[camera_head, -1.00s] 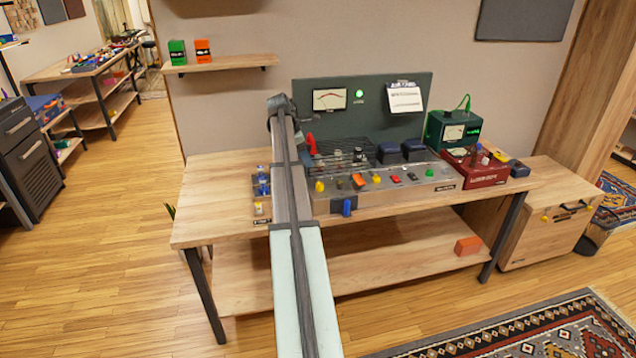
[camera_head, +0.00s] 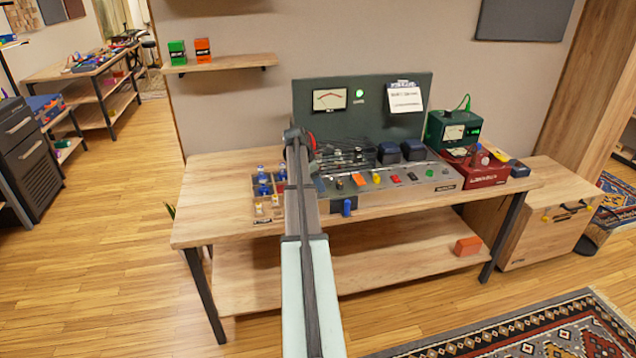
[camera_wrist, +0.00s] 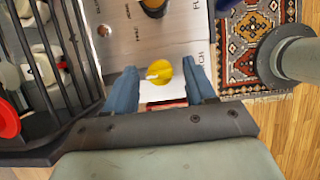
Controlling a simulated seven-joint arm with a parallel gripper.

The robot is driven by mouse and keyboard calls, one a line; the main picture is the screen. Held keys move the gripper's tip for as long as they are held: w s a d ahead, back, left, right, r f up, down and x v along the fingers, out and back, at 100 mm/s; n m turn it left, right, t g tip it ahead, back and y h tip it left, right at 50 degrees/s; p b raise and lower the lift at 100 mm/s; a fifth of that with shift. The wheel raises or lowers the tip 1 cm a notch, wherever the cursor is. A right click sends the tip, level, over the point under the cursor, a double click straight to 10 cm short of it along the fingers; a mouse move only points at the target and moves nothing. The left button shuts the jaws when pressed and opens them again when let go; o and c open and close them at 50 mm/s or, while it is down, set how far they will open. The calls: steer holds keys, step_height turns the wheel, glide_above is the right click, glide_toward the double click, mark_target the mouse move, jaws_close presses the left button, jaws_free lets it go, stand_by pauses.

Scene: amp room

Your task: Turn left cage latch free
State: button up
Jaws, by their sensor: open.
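A round yellow knob (camera_wrist: 160,72) with a white pointer mark sits on the metal panel in the wrist view. It looks like the left cage latch, though its label is only partly readable. My gripper (camera_wrist: 160,66) is open, its two blue fingers on either side of the knob with gaps between. I cannot tell how far above the panel the fingertips are. The black-barred cage (camera_wrist: 55,50) stands just left of the fingers; it also shows behind my arm in the head view (camera_head: 350,155). In the head view my arm hides the left yellow knob and the fingers.
A red round part (camera_wrist: 8,118) lies by the cage bars. A dark knob (camera_wrist: 153,5) is further up the panel.

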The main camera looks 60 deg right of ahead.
steer(key=c, duration=1)
steer(key=shift+m, duration=0.3)
steer(key=m, duration=0.2)
steer(key=m+g+y, duration=0.1)
steer(key=m, duration=0.1)
steer(key=shift+w+d+y, duration=0.15)
steer(key=shift+d+y, duration=0.05)
steer(key=shift+y, duration=0.1)
steer(key=m+y, duration=0.2)
steer(key=m, duration=0.3)
steer(key=shift+d+m, duration=0.1)
steer(key=shift+m, duration=0.3)
